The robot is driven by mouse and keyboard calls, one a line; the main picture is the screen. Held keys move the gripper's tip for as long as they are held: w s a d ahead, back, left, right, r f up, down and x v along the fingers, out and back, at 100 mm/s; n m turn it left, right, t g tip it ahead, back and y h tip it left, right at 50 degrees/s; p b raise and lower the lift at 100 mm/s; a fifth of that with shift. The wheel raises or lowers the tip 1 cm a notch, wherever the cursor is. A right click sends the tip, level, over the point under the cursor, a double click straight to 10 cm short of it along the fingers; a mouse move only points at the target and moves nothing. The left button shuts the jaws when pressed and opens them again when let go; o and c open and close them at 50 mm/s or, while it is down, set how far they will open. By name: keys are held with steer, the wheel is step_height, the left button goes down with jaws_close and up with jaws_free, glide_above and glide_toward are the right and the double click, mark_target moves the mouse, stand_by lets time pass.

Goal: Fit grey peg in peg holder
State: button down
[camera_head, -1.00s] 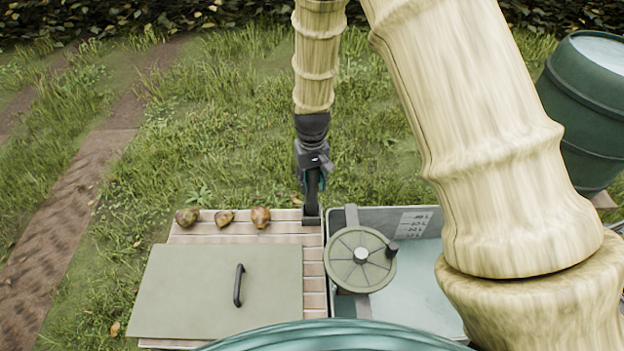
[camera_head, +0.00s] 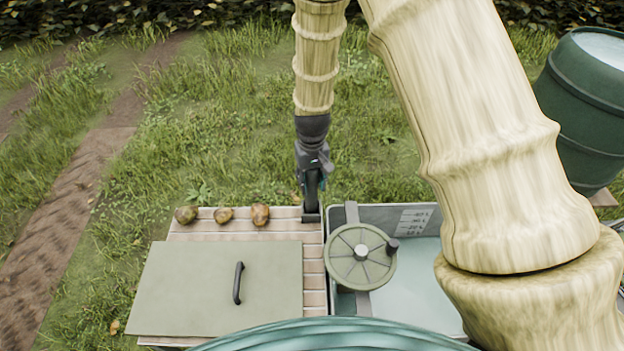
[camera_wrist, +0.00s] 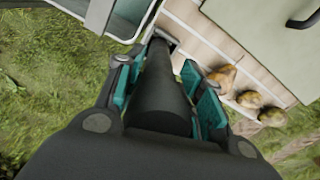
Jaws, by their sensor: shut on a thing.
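A dark grey peg (camera_wrist: 160,85) is between the teal-padded fingers of my gripper (camera_wrist: 160,100) in the wrist view, and my gripper is shut on it. In the head view my gripper (camera_head: 312,175) points down over the back right corner of the slatted table, with the peg (camera_head: 312,192) upright beneath it. The peg holder (camera_head: 311,218) is a small dark square piece at that corner. The peg's lower end is at the holder. I cannot tell whether it is inside the holder or just above it.
Several brown pears (camera_head: 223,215) lie on the slatted table (camera_head: 290,228) left of the holder. A flat lid with a black handle (camera_head: 215,290) covers its front. A water tank (camera_head: 420,290) with a hand wheel (camera_head: 361,257) stands close on the right. Grass lies behind.

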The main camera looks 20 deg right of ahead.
steer(key=shift+f, duration=0.6)
stand_by(0.6)
steer(key=shift+c, duration=1.6)
jaws_free()
steer(key=shift+r, duration=0.1)
steer(key=shift+r+p, duration=1.8)
steer(key=shift+r, duration=1.15)
